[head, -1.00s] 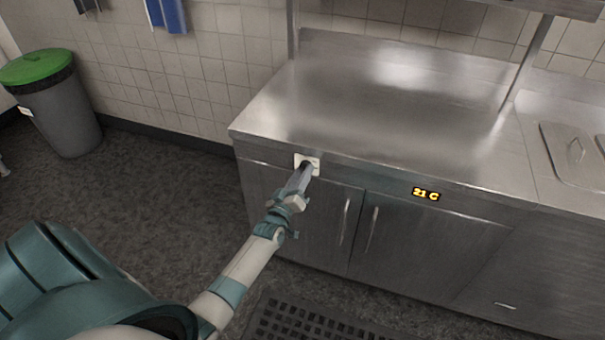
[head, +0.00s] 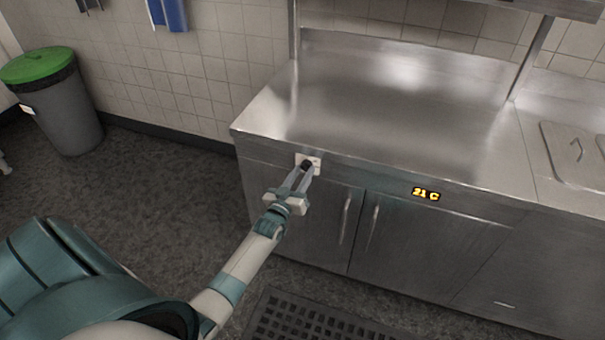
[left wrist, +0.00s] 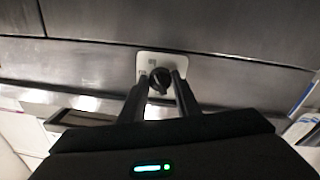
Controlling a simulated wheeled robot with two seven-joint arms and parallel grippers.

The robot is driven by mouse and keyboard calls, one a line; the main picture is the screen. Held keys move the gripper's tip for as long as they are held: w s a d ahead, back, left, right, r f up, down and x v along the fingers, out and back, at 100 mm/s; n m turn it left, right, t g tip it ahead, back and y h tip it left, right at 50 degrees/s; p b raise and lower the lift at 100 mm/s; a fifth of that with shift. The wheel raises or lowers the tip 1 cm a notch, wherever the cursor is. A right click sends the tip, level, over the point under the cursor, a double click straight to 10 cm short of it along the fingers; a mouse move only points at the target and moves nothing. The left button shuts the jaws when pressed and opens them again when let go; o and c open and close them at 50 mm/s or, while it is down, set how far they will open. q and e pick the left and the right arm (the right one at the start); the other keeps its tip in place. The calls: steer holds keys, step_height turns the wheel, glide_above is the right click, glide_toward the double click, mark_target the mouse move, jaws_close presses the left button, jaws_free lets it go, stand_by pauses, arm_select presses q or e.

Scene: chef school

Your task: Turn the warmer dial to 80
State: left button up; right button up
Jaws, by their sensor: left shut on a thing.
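The warmer dial is a small dark knob (head: 306,165) on a white plate (head: 316,161) at the front left edge of the steel counter. In the left wrist view the dark knob (left wrist: 160,78) sits between the two fingertips, in front of the white plate (left wrist: 150,60). My left gripper (head: 305,170) is shut on the dial, with one finger on each side of it. The display (head: 426,194) on the cabinet front reads 21 C in yellow. My right gripper is not in view.
The steel counter top (head: 400,110) is bare. Cabinet doors with upright handles (head: 372,229) lie below it. A black floor mat (head: 310,322) is at the bottom. A grey bin with a green lid (head: 40,68) stands at the far left.

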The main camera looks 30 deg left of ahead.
arm_select(q)
steer(key=shift+f, duration=0.1)
steer(key=o, duration=1)
steer(key=shift+o, duration=0.2)
steer(key=shift+s, duration=0.1)
steer(key=s+d+b, duration=0.3)
steer(key=s, duration=1.4)
steer(key=shift+f, duration=0.3)
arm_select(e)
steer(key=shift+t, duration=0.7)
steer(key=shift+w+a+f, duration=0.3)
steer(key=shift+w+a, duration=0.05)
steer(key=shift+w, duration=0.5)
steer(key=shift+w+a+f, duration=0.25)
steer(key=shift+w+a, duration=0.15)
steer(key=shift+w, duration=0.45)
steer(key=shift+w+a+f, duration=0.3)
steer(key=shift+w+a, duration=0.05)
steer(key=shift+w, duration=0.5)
